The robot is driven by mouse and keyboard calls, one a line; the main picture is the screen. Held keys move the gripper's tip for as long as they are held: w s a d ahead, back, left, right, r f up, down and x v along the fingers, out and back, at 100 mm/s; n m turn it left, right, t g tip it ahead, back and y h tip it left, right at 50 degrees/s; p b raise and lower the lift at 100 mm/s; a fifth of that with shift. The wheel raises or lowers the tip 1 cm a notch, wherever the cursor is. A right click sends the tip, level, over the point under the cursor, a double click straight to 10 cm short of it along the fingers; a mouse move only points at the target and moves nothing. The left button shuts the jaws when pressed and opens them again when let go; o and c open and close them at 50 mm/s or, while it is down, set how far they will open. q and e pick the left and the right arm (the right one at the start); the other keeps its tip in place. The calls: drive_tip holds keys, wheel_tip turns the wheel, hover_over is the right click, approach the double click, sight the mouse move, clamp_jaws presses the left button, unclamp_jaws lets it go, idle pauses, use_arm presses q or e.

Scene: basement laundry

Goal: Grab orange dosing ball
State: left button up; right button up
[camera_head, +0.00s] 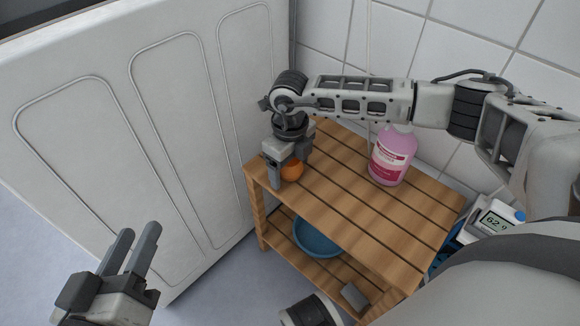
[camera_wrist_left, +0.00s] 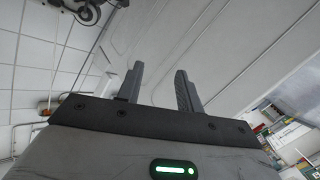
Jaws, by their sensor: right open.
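The orange dosing ball (camera_head: 292,170) sits on the slatted wooden top of a small shelf table (camera_head: 350,195), near its left end. My right gripper (camera_head: 288,172) points down over the ball, with its fingers on either side of it. The fingers hide part of the ball, and I cannot tell whether they touch it. My left gripper (camera_head: 132,250) is at the lower left, away from the table, with its two fingers apart and nothing between them. Its fingers also show in the left wrist view (camera_wrist_left: 160,88).
A pink bottle (camera_head: 392,156) stands on the tabletop, right of the ball. A blue basin (camera_head: 318,238) is on the lower shelf. A white panelled appliance (camera_head: 130,130) borders the table's left side. The tiled wall is behind. A device with a display (camera_head: 492,220) is at the right.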

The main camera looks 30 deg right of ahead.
drive_tip(key=c, duration=0.9)
drive_tip(key=shift+c, duration=0.7)
